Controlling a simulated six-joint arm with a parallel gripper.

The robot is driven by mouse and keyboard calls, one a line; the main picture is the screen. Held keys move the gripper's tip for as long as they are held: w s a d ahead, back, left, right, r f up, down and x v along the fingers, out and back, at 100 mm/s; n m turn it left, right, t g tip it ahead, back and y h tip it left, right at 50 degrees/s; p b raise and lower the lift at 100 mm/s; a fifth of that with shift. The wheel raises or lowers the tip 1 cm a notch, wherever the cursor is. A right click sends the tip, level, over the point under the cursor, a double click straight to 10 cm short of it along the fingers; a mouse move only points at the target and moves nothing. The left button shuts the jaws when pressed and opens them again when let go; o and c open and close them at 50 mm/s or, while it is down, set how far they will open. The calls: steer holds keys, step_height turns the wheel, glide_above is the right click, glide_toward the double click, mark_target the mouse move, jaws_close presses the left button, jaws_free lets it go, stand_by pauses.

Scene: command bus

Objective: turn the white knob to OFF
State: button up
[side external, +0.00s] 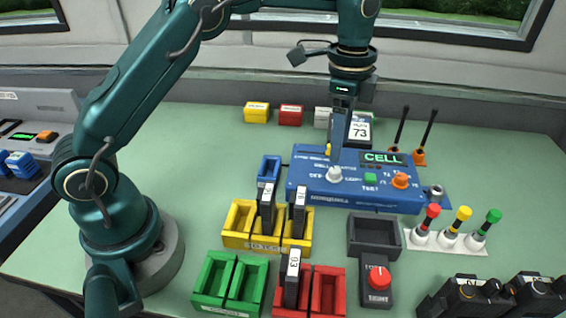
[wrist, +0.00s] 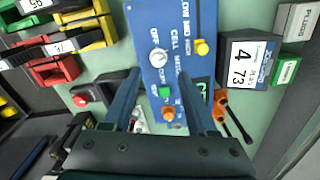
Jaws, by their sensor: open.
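The white knob (side external: 335,174) sits on the sloped top of the blue CELL panel (side external: 310,196), near its left part. In the wrist view the white knob (wrist: 158,58) lies just beyond the fingertips, near the printed word OFF; I cannot tell for sure where its pointer aims. My gripper (side external: 337,158) points down over the knob, its fingers overlapping the panel's back in the side view. In the wrist view my gripper (wrist: 158,80) is open and empty, with one finger on each side of the knob's line. Whether a finger touches the knob cannot be told.
The panel also carries a green button (side external: 370,178), an orange knob (side external: 400,181) and a yellow knob (wrist: 201,47). A block marked 73 (side external: 360,130) stands behind.

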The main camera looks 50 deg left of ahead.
mark_target(335, 170)
steer(key=shift+s+f, duration=0.1)
steer(key=shift+f, duration=2.75)
jaws_close()
